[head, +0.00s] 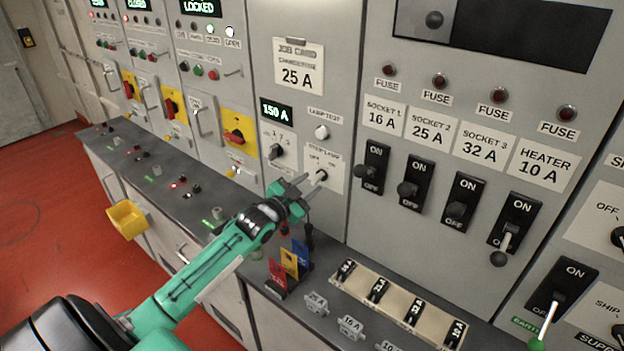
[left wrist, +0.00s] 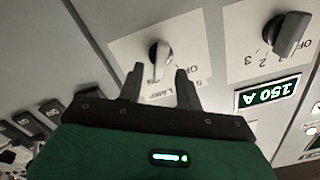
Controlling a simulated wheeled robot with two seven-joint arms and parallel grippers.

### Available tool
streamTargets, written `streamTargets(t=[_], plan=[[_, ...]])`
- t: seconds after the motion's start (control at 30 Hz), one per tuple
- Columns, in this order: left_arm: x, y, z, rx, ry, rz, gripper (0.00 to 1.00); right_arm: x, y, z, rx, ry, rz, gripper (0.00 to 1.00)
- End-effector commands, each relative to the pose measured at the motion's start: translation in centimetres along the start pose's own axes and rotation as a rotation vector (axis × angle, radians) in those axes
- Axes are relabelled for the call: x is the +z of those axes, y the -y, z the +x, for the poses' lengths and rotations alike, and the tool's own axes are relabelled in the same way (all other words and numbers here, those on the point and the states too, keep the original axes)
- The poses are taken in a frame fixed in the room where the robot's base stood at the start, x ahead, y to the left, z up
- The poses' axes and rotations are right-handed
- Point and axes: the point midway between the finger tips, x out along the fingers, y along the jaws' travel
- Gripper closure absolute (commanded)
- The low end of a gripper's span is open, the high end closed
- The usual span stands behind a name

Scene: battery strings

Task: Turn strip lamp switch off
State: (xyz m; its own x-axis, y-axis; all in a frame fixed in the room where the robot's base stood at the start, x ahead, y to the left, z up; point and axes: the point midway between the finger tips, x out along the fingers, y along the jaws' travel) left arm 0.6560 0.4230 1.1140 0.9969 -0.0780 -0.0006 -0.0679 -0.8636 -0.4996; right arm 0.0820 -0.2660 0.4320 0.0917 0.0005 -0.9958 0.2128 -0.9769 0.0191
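The strip lamp switch (head: 320,176) is a small pale rotary knob on a white plate marked OFF and ON, on the grey panel. It also shows in the left wrist view (left wrist: 160,53), just beyond my fingertips. My left gripper (head: 303,186) is open in front of the knob, its two fingers spread to either side of it. In the left wrist view the gripper (left wrist: 161,82) has nothing clamped between its fingers. Whether a finger touches the knob I cannot tell, nor which mark the knob points to. My right gripper is out of view.
A dark selector knob (head: 276,151) sits left of the switch, below a lit 150 A display (head: 276,110). A round lamp-test button (head: 321,132) is above. Black breaker levers line the panel at right. Coloured cards (head: 289,263) stand on the counter below.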

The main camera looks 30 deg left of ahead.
Motion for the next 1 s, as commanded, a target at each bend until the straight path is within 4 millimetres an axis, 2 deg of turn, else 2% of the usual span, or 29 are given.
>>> streamTargets(t=[0.2, 0.57, 0.73, 1.0], plan=[[-0.1, 0.1, 1.7, -0.001, 0.0, 0.0, 0.65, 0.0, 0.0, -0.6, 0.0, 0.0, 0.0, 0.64], [0.0, 0.0, 2.0, 0.0, 0.0, 0.001, 0.65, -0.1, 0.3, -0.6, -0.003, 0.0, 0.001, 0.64], [0.0, 0.0, 2.0, 0.0, 0.0, 0.001, 0.98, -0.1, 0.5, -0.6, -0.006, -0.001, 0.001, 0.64], [0.0, 0.0, 2.0, 0.0, 0.0, -0.01, 1.0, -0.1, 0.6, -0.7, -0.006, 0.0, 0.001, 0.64]])
